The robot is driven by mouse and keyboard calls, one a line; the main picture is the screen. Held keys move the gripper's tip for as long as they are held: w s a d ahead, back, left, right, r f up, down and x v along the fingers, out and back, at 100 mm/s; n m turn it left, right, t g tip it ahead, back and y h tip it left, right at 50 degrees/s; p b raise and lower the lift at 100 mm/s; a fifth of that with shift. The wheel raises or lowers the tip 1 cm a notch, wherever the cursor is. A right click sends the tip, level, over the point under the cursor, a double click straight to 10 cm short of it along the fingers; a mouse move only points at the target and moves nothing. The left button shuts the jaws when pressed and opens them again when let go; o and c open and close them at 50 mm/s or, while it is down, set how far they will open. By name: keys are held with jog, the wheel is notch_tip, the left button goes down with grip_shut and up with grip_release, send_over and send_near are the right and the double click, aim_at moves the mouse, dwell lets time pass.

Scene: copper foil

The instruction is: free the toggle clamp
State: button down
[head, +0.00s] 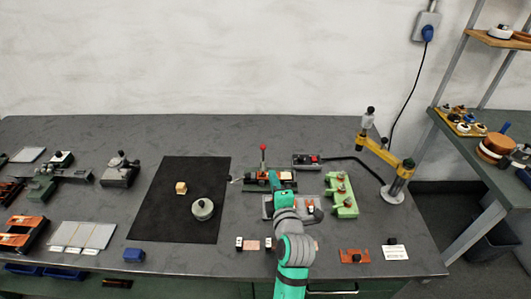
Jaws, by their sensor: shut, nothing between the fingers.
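A fixture (255,187) with an upright lever topped by a red ball (263,147) stands right of the black mat. It looks like the toggle clamp, with an orange-brown piece in it, but details are too small to be sure. My arm comes in from the front edge, and my gripper (275,179) is at the right part of this fixture, right of and below the red ball. It is shut and empty. Whether it touches the fixture cannot be told. My arm hides part of the grey plate (267,207) in front of the fixture.
The black mat (155,215) holds a small tan block (181,188) and a grey round weight (203,209). A green rack (341,195) and a yellow jointed arm (382,152) stand to the right. A dark box with a red button (306,160) lies behind.

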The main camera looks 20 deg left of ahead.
aim_at(264, 148)
jog(key=x, duration=1.4)
jog(key=shift+s, duration=0.1)
